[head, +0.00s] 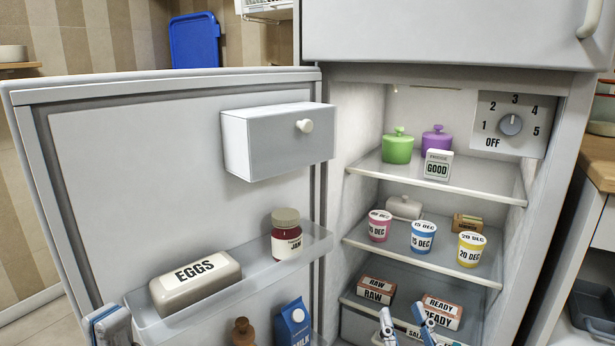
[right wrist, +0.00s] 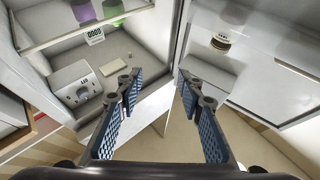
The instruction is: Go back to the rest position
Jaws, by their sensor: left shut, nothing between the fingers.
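My left gripper (head: 108,326) shows at the lower left edge of the head view, beside the lower end of the open fridge door (head: 130,140). It is shut and empty. My right gripper (head: 406,326) is at the bottom of the head view, in front of the lower part of the fridge. In the right wrist view its two blue padded fingers (right wrist: 157,88) stand apart with nothing between them. The fridge interior shows behind them. Most of both arms is outside the head view.
The fridge shelves hold a green pot (head: 398,147), a purple pot (head: 436,139), dated cups (head: 423,237) and RAW and READY packs (head: 442,311). The door rack holds an egg box (head: 195,280), a jam jar (head: 286,235) and a milk carton (head: 293,322). A counter (head: 600,160) stands right.

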